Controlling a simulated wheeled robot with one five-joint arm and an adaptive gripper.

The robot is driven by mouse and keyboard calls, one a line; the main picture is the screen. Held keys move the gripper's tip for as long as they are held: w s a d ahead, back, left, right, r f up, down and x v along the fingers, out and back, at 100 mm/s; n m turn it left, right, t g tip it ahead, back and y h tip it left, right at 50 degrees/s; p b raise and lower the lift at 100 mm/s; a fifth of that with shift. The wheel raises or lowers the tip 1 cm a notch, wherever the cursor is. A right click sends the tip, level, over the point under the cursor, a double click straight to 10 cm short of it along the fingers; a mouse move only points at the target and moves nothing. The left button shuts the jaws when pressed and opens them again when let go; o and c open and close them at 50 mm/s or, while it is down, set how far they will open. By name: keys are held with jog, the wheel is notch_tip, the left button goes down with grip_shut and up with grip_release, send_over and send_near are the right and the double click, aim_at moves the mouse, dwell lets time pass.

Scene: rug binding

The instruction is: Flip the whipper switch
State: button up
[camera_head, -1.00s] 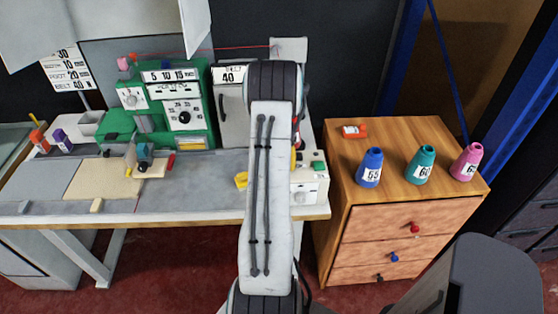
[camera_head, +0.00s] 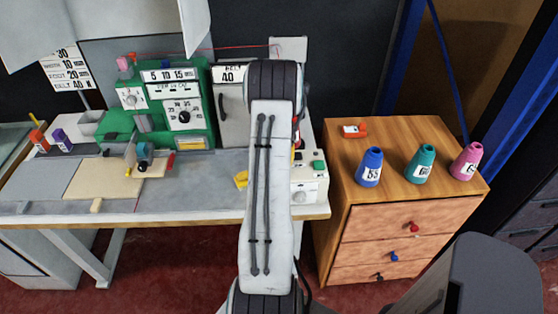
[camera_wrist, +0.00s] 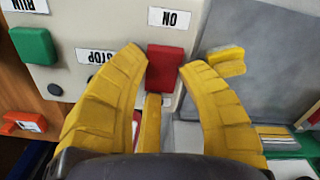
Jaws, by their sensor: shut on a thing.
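In the wrist view my gripper (camera_wrist: 163,68) has its two yellow fingers on either side of a red switch piece (camera_wrist: 165,62), with the tips against its sides. An upside-down ON label (camera_wrist: 169,17) is beside the red piece, on the pale control box (camera_wrist: 125,20). The box also shows in the head view (camera_head: 311,188), at the right end of the bench.
A green button (camera_wrist: 34,46) and a STOP label (camera_wrist: 95,57) are close by on the box. A yellow block (camera_wrist: 226,62) is just right of the fingers. The wooden cabinet (camera_head: 350,190) with several cones is right of the bench.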

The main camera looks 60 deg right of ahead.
jog(key=f+b, duration=0.1)
jog(key=b, duration=0.1)
jog(key=shift+a+b, duration=0.3)
jog(key=shift+s+h+b, duration=0.1)
jog(key=shift+h+b, duration=0.3)
jog(key=shift+b, duration=0.5)
jog(key=shift+a+r+b, duration=0.1)
jog(key=shift+b, duration=0.3)
jog(key=shift+r, duration=0.1)
jog(key=o, duration=1.1)
jog(key=shift+t, duration=0.3)
jog(key=shift+o, duration=0.2)
jog(key=shift+r, duration=0.15)
jog(key=shift+r, duration=0.1)
jog(key=shift+r, duration=0.6)
notch_tip(320, 180, up, 10)
jog(key=a, duration=0.1)
jog(key=shift+s+r, duration=0.2)
jog(key=shift+r, duration=0.05)
